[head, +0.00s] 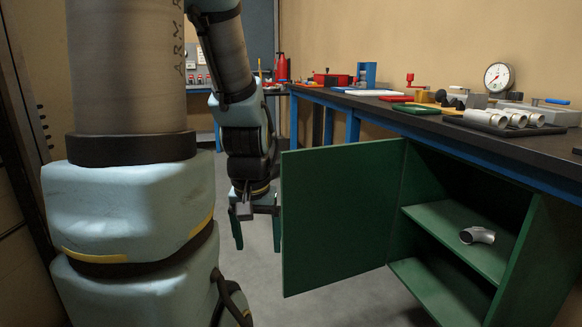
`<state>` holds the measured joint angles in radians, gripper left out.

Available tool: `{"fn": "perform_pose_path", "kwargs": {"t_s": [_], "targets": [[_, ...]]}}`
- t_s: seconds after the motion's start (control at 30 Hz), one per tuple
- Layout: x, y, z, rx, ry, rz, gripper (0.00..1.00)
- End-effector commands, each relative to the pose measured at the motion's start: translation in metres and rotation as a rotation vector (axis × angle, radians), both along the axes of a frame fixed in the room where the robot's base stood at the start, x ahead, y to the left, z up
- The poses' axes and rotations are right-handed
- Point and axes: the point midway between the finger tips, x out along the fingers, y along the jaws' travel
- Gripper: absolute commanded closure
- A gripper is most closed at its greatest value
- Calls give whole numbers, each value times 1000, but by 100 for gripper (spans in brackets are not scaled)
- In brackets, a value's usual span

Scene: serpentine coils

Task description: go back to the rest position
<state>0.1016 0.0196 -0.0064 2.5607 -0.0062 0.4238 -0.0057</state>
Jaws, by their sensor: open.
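My gripper (256,222) hangs pointing down at the end of my arm, left of the open green cabinet door (338,215). Its two fingers are apart with nothing seen between them; the right finger is close to the door's left edge in the picture. I cannot tell whether they touch. My arm's large pale blue and grey links fill the left of the view.
A green cabinet (520,260) stands open under the workbench (485,137). A silver pipe elbow (477,235) lies on its shelf (450,228). The bench top holds a pressure gauge (498,77), white pipes (490,118) and tools. Bare floor (300,312) shows below my gripper.

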Motion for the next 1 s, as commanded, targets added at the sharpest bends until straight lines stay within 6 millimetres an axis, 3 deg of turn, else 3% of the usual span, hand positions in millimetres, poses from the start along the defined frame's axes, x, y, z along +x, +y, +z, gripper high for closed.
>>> {"fn": "perform_pose_path", "kwargs": {"t_s": [0.03,0.3,0.5,0.7,1.0], "targets": [[0,0,25,0,-1,-1,17],[1,0,110,0,-1,-2,17],[1,0,161,0,-1,-3,17],[1,0,182,0,-1,-3,17],[1,0,181,0,-2,-3,17]]}}
